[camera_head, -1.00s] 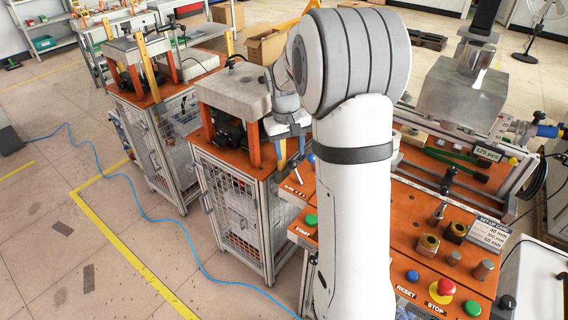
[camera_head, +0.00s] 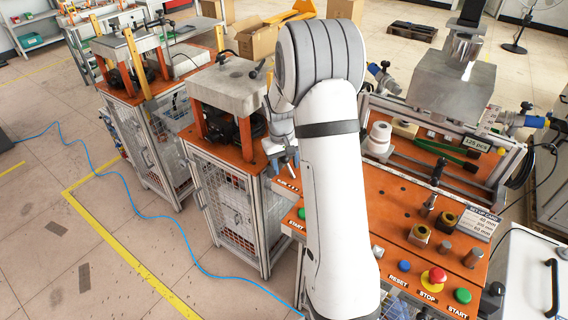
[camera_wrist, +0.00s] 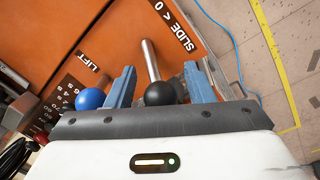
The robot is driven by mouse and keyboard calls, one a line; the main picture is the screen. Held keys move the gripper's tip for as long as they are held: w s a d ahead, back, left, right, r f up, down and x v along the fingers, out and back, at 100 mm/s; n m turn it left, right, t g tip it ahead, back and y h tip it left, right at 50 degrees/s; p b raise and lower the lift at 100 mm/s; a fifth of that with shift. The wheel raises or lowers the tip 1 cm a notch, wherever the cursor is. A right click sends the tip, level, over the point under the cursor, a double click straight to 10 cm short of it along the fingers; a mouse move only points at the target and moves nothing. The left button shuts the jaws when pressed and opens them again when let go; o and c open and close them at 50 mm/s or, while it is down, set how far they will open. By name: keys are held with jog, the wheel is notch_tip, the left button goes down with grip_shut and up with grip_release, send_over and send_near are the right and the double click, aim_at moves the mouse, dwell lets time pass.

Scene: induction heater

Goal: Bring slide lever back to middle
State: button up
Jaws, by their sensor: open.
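The slide lever (camera_wrist: 153,75) is a metal rod with a black ball knob, in the middle of the wrist view beside the "SLIDE" label. My gripper (camera_wrist: 159,70) is open, with one blue finger on each side of the rod and knob. No clear contact with either finger shows. In the head view my gripper (camera_head: 286,158) is at the left edge of the orange panel, mostly hidden by my arm. The slide lever cannot be made out there.
A second lever with a blue ball knob (camera_wrist: 90,98) stands just outside the left finger, near the "LIFT" label. The orange panel (camera_head: 395,245) carries several push buttons, including a red stop button (camera_head: 437,275). A caged press (camera_head: 228,150) stands left of my gripper.

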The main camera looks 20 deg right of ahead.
jog(key=shift+c, duration=0.2)
grip_shut()
